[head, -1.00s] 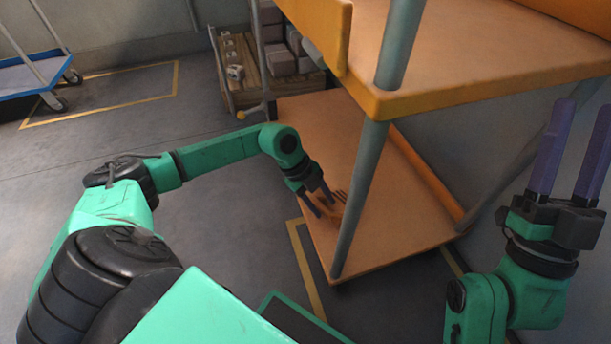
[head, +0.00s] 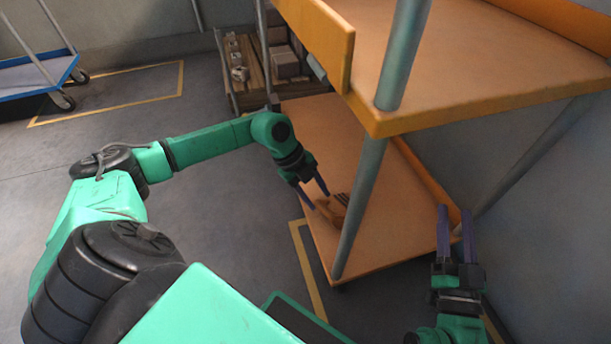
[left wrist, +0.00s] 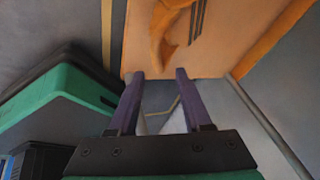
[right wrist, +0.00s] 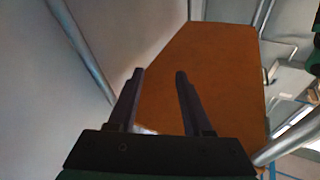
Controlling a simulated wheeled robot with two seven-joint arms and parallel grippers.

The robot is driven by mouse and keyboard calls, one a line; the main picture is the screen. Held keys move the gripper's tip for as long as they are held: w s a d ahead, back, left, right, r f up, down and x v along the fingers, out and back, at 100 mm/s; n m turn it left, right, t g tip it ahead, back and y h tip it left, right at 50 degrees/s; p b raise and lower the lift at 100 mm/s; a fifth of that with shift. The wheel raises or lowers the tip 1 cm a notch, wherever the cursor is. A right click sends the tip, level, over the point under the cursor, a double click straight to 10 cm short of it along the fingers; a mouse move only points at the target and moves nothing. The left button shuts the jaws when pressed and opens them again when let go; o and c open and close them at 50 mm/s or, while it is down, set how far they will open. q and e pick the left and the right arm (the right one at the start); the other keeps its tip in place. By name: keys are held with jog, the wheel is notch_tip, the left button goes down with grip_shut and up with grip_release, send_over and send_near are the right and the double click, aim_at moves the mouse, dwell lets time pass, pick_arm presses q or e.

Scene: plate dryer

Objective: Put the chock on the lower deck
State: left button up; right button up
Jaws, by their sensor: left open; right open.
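The orange-brown chock (head: 334,209), with dark stripes, lies on the orange lower deck (head: 395,200) near its left edge, left of the grey post. In the left wrist view the chock (left wrist: 166,36) is beyond my fingertips, partly cut off by the top edge. My left gripper (head: 319,200) is open just left of the chock, with nothing between its fingers (left wrist: 160,74). In the head view I cannot tell whether a finger touches the chock. My right gripper (head: 455,210) is open and empty, pointing up near the deck's right corner.
The upper deck (head: 480,60) overhangs the lower one, and a grey post (head: 360,205) stands at the near corner. A pallet with boxes (head: 270,65) is behind. A blue trolley (head: 35,75) is at far left.

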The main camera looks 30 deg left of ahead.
pick_arm(q)
jog(key=p+v, duration=0.2)
jog(key=v, duration=0.4)
pick_arm(e)
jog(key=s+f+g, duration=0.3)
jog(key=s+f, duration=0.3)
jog(key=f, duration=0.3)
jog(key=s+a+f+g+h, duration=0.1)
jog(key=s+f+g, duration=0.3)
jog(key=f, duration=0.5)
jog(key=shift+s+f+m, duration=0.2)
jog(key=shift+s+m, duration=0.2)
jog(key=shift+s, duration=0.5)
jog(key=shift+a, duration=0.1)
